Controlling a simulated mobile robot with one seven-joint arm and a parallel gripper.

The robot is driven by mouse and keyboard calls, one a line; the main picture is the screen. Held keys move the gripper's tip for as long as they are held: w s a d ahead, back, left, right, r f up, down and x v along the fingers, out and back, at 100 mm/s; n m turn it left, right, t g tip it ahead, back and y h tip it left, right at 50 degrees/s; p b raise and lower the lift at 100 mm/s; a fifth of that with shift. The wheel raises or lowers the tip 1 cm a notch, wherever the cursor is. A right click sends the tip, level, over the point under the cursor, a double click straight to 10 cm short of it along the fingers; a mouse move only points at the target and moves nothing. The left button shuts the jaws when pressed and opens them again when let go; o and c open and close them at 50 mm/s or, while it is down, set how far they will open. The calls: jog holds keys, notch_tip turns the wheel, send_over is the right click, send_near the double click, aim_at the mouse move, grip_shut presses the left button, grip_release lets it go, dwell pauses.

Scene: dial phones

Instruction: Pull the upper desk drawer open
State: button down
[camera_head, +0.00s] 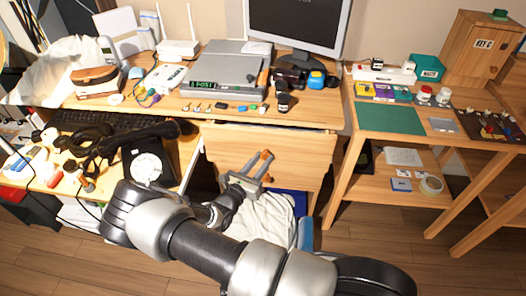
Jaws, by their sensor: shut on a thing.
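The wooden desk (180,98) stands ahead of me with a broad wooden front panel (308,152) under its right part. I take this panel to be the upper drawer's front. A thin dark gap shows between the desktop's edge and the panel's top. My gripper (267,167) is in front of the panel's middle, its orange-tipped fingers pointing at it. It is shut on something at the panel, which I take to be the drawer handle. The handle itself is too small or hidden to make out. I cannot tell how far the drawer is out.
A black dial phone (147,163) and a keyboard (85,120) lie on a lower shelf at left. Small items line the desktop's front edge. White cloth (268,220) and something blue lie below the gripper. A side table (350,135) with a green mat (390,118) stands at right.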

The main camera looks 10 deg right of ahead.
jog(key=s+a+p, duration=0.1)
jog(key=s+a, duration=0.3)
jog(key=s, duration=0.9)
jog(key=s+a+p, duration=0.2)
jog(key=s+a, duration=0.2)
jog(key=s, duration=1)
jog(key=shift+a, duration=0.35)
jog(key=shift+s, duration=0.1)
jog(key=c, duration=1.6)
grip_release()
jog(key=shift+c, duration=0.2)
jog(key=v, duration=1.7)
jog(key=shift+s+a, duration=0.2)
